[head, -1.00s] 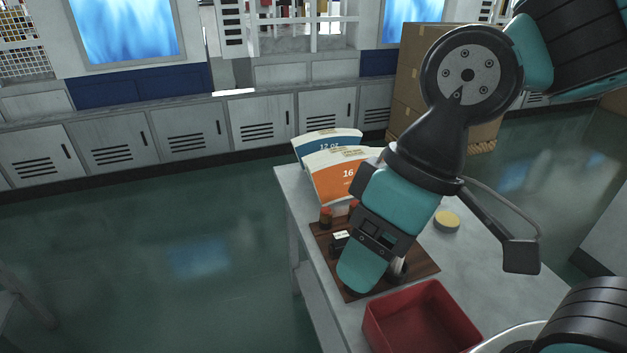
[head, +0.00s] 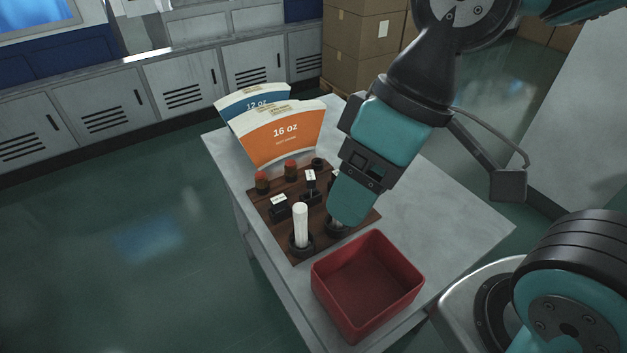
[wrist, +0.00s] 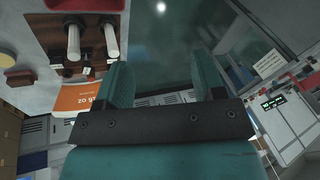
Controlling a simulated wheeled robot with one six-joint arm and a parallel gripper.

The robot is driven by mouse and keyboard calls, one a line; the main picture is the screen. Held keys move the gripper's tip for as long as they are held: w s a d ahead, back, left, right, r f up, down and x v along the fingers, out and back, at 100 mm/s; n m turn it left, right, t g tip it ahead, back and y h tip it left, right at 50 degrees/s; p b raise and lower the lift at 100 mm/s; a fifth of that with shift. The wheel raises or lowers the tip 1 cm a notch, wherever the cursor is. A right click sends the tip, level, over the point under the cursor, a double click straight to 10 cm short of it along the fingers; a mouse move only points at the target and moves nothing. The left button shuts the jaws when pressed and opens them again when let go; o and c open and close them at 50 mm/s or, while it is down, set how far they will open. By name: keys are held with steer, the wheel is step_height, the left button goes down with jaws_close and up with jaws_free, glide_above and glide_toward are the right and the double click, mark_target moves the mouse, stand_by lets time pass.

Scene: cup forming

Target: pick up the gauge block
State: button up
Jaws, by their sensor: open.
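Which piece is the gauge block I cannot tell for sure. On the brown board (head: 268,222) stand a low black block with a white label (head: 279,206) and a black stand with an upright white label (head: 310,184). My gripper (head: 349,212) hangs over the right front part of the board, with one teal finger visible in the head view. In the wrist view both fingers of my gripper (wrist: 162,70) are apart with nothing between them. In the head view the gripper hides part of the board, including most of a second white cylinder's place.
A white cylinder (head: 301,224) stands in a black holder on the board. Orange and blue cup blanks (head: 283,135) stand at the back. A red bin (head: 368,285) is in front. The grey table (head: 455,208) is clear at right.

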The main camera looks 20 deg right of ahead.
stand_by(0.4)
steer(key=shift+o, duration=0.5)
steer(key=n+t+b, duration=0.1)
steer(key=n+b, duration=0.3)
steer(key=n, duration=0.5)
glide_above(312, 175)
steer(key=s+d, duration=0.1)
steer(key=d, duration=0.4)
step_height(312, 175, down, 12)
steer(key=r, duration=0.1)
steer(key=p+x, duration=0.1)
steer(key=x, duration=1.1)
steer(key=shift+p+x, duration=0.4)
steer(key=shift+x, duration=2.2)
steer(key=shift+d, duration=0.1)
steer(key=c, duration=1.1)
